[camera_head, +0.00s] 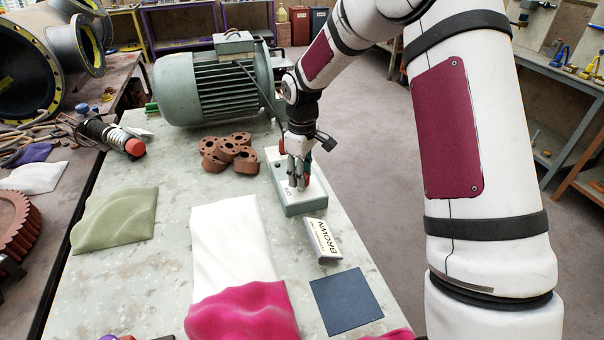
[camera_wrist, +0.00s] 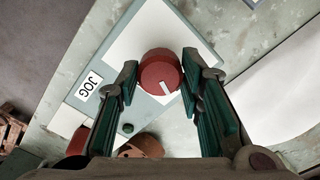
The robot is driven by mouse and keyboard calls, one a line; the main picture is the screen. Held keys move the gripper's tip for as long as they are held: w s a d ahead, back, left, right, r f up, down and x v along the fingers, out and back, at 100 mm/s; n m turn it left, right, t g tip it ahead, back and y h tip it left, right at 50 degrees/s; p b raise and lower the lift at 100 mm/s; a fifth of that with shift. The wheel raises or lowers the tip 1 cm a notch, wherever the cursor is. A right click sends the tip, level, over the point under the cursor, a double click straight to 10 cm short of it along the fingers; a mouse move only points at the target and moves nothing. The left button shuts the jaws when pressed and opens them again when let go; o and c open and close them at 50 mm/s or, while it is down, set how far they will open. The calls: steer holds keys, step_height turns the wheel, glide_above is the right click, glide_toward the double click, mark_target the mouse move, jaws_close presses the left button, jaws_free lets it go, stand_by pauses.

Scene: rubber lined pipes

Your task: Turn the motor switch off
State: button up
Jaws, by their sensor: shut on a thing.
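The motor switch is a red round knob (camera_wrist: 161,75) with a white pointer mark, on a grey-green switch box (camera_head: 305,208) with a white top panel. In the wrist view the pointer aims down and slightly right. A label reading "JOG" (camera_wrist: 88,87) and a small green button (camera_wrist: 126,129) are on the box. My gripper (camera_wrist: 158,82) is over the box, with its green-padded fingers on both sides of the knob, closed on it. In the head view the gripper (camera_head: 299,182) hides the knob.
A large grey-green motor (camera_head: 217,85) stands at the back of the table. Brown flanged parts (camera_head: 230,153) lie left of the box. A box marked "BROWN" (camera_head: 323,240), a dark blue square (camera_head: 346,301) and white and magenta cloths (camera_head: 232,240) lie in front.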

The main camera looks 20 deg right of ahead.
steer(key=shift+n, duration=1.9)
steer(key=o, duration=1.2)
steer(key=shift+c, duration=0.2)
step_height(320, 180, up, 12)
